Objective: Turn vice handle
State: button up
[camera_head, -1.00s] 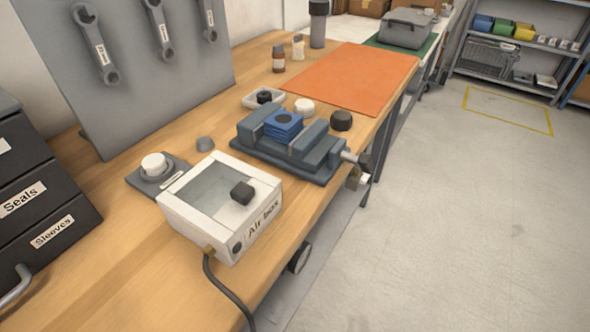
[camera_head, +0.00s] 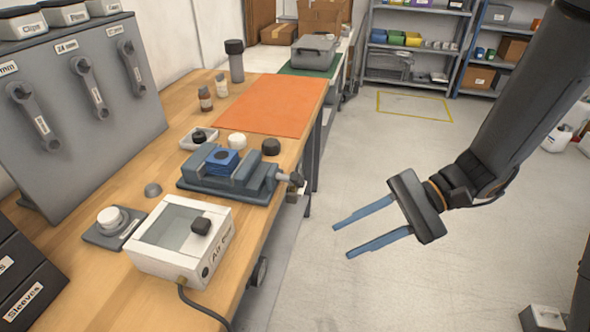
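The blue-grey vice (camera_head: 228,178) is on the wooden bench near its front edge. A blue block (camera_head: 223,160) with a dark round mark on top sits between its jaws. The vice handle (camera_head: 297,180), dark, is at the right end of the screw and sticks out past the bench edge. My gripper (camera_head: 341,242) is open and empty, its two blue fingers pointing left. In the picture it is to the right of and below the handle, in front of the floor and apart from the bench.
A white box labelled "Air" (camera_head: 180,240) with a black knob stands left of the vice. An orange mat (camera_head: 268,105) lies behind it. Small round caps (camera_head: 271,146) and a white tray (camera_head: 199,138) are close to the vice.

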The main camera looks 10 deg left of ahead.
aim_at(301, 180)
jog(key=w+a+r+m+t+y+p, duration=0.3)
jog(key=w+a+m+t+y, duration=0.25)
jog(key=w, duration=0.45)
jog(key=shift+n+t+y, duration=0.35)
jog(key=shift+t+y, duration=0.1)
jog(key=shift+w+a+f+p, duration=0.1)
jog(key=shift+a+p, duration=0.4)
jog(key=shift+a, duration=1.4)
jog(key=shift+w+a+f+p, duration=0.1)
jog(key=shift+a+p, duration=0.35)
jog(key=shift+a, duration=1.45)
jog(key=shift+c, duration=0.4)
grip_shut()
jog(key=shift+m, duration=0.4)
